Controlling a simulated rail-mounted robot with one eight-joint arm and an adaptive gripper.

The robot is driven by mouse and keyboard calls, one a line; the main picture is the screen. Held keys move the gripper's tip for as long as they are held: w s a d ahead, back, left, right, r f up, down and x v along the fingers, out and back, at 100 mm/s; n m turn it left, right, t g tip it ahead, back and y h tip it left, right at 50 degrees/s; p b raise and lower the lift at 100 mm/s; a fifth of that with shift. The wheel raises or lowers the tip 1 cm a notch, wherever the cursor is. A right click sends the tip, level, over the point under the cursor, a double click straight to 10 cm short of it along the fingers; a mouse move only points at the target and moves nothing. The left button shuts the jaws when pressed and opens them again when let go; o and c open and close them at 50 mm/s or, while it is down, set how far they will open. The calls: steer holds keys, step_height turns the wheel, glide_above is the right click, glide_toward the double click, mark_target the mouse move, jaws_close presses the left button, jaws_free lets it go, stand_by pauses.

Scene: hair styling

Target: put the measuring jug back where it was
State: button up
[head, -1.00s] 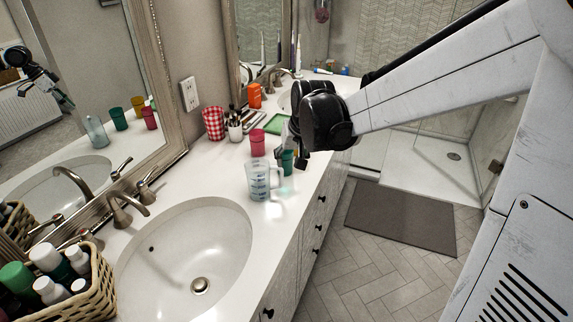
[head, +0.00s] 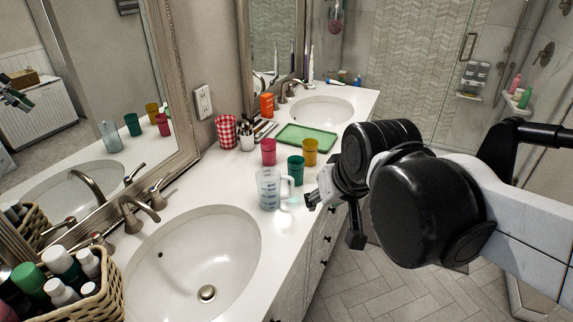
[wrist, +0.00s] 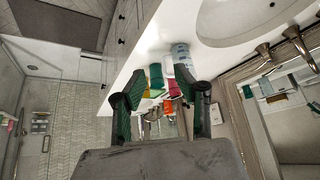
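The clear measuring jug (head: 268,189) stands upright on the white counter beside the near sink, its handle towards the right. In the wrist view the jug (wrist: 183,56) shows beyond my fingers, upside down like the rest of that view. My gripper (head: 314,200) is just right of the jug over the counter's front edge, apart from it. In the wrist view my gripper (wrist: 160,105) has its two green-padded fingers spread wide with nothing between them.
A green cup (head: 296,170), a pink cup (head: 268,152) and a yellow cup (head: 310,152) stand close behind the jug. A green tray (head: 306,138) lies farther back. The near sink (head: 195,262) and a basket of bottles (head: 100,300) are at left.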

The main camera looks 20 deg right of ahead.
steer(key=shift+t, duration=0.3)
steer(key=s, duration=0.2)
steer(key=s+f, duration=0.1)
steer(key=s, duration=0.2)
steer(key=shift+s+a+f, duration=0.1)
steer(key=shift+s+f, duration=0.05)
steer(key=shift+s, duration=0.1)
steer(key=shift+f, duration=0.25)
